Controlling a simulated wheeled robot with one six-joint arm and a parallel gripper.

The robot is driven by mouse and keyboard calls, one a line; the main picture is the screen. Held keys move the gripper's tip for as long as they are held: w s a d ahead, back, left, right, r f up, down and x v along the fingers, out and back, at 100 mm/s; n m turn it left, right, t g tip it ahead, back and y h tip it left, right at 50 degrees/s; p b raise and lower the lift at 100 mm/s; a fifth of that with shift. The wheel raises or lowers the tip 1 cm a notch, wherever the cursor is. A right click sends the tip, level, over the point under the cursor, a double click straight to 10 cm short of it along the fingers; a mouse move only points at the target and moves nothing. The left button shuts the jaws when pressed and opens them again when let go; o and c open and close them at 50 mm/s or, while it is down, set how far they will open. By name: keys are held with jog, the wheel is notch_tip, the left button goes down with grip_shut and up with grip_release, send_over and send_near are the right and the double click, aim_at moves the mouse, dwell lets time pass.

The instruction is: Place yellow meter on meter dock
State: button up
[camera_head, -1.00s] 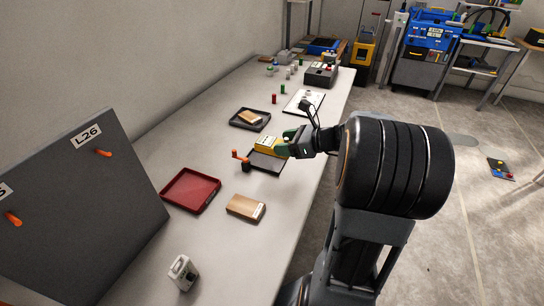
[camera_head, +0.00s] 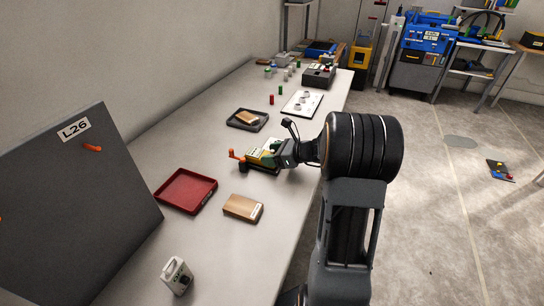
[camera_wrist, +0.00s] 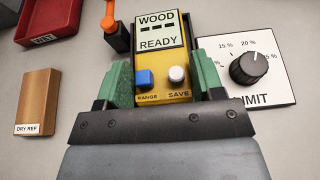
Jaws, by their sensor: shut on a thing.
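The yellow meter (camera_head: 260,152) is at mid-table; in the wrist view its yellow body (camera_wrist: 150,82) has a screen reading WOOD, dashes and READY, a blue RANGE button and a white SAVE knob. My gripper (camera_head: 278,151) is shut on it, with the green fingers (camera_wrist: 164,82) along its two sides. A dark flat tray, seemingly the meter dock (camera_head: 262,171), shows partly beneath the meter and gripper. A black block with an orange lever (camera_head: 237,155) stands at its left end; the lever also shows in the wrist view (camera_wrist: 108,18). Whether the meter touches the dock is hidden.
A red tray (camera_head: 186,206) and a wooden block (camera_head: 243,206) lie nearer. A dark tray (camera_head: 234,124) with a wooden block and a white panel (camera_head: 290,108) lie beyond. A LIMIT dial panel (camera_wrist: 283,92) is right in the wrist view. A grey board stands at left.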

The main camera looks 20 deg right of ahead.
jog(key=o, duration=1.1)
jog(key=shift+f, duration=0.15)
